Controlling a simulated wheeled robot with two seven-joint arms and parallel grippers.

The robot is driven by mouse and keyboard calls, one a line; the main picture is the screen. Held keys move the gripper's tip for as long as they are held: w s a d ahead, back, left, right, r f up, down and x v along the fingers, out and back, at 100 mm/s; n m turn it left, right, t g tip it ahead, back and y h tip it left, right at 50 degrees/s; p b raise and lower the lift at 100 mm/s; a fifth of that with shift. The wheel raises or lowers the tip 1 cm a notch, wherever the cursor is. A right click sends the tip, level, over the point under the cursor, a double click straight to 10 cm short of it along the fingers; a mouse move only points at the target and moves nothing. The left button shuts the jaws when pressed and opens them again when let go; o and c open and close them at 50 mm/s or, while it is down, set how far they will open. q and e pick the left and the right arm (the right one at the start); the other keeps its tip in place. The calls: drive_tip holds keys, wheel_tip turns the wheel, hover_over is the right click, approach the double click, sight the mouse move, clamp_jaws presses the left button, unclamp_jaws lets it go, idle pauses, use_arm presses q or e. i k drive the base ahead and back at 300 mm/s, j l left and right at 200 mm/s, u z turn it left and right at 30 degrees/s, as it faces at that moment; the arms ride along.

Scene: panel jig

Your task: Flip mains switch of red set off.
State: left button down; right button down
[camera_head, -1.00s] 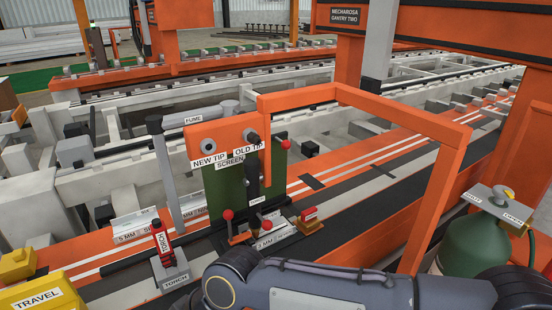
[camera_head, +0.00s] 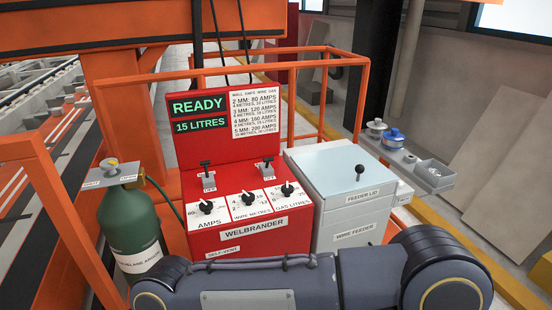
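The red set (camera_head: 230,145), labelled WELBRANDER, stands in the middle of the view. Its green display (camera_head: 198,114) is lit and reads READY, 15 LITRES. Two lever switches sit on its upper face: a left switch (camera_head: 208,176) and a right switch (camera_head: 267,168). Both levers appear to point up, and the small plates below them seem to read OFF. I cannot read which one is the mains. Three black knobs for amps, wire metres and gas litres lie below. One of my arms crosses the bottom, in front of the set's lower edge. Neither gripper is in view.
A green gas bottle (camera_head: 134,235) with a valve on top stands left of the set. A grey wire feeder (camera_head: 345,195) with a knobbed lid adjoins it on the right. Orange rails (camera_head: 310,62) run behind.

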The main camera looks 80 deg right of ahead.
sight(205, 163)
drive_tip(key=z, duration=2.3)
